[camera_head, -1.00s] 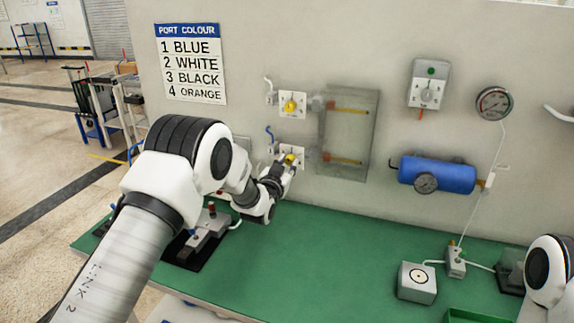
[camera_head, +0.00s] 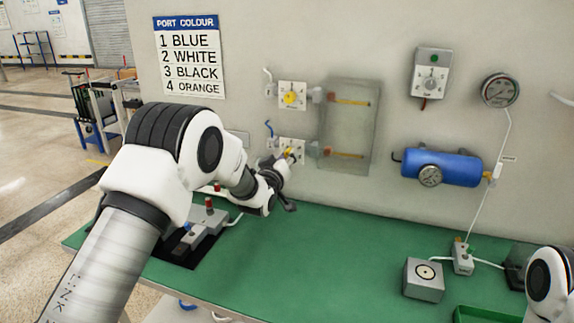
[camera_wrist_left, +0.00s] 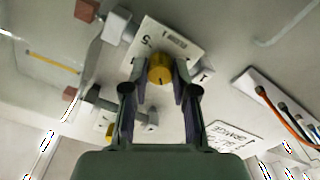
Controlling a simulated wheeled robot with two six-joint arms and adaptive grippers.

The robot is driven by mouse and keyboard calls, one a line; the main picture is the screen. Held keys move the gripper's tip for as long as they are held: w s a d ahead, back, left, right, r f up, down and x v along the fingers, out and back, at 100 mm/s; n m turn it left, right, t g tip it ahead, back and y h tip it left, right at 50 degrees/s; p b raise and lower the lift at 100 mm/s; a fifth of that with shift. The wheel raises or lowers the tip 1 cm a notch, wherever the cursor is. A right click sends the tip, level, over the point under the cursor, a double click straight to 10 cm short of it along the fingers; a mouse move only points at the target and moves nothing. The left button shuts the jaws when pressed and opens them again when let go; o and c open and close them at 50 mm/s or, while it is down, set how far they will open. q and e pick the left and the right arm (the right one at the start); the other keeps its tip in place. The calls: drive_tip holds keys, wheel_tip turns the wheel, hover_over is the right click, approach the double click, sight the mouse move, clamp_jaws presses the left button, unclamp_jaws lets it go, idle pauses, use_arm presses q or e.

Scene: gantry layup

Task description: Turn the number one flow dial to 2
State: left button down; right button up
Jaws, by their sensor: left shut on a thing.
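The lower flow dial is a yellow knob on a white plate (camera_head: 299,146), beside a blue hose on the wall panel. My left gripper (camera_head: 287,162) is at this dial and partly hides it. In the left wrist view the yellow knob (camera_wrist_left: 160,68) sits between the two fingers of my left gripper (camera_wrist_left: 161,82), which is shut on it. The knob's white plate (camera_wrist_left: 178,42) shows behind it, tilted in that view. The dial's exact setting cannot be read. My right gripper is not in view; only part of that arm shows at the right edge.
Above is a second yellow dial (camera_head: 290,98), with a clear flow box (camera_head: 350,125) to the right. A port colour sign (camera_head: 190,57) hangs upper left. A blue tank (camera_head: 445,167) and gauge (camera_head: 499,90) are on the wall. The green bench (camera_head: 320,250) is clear in its middle.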

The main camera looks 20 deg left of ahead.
use_arm(q)
drive_tip(key=shift+n+b, duration=0.85)
drive_tip(key=shift+n, duration=1.25)
drive_tip(key=c, duration=0.9)
unclamp_jaws()
drive_tip(key=s, duration=1.2)
drive_tip(key=shift+a, duration=0.2)
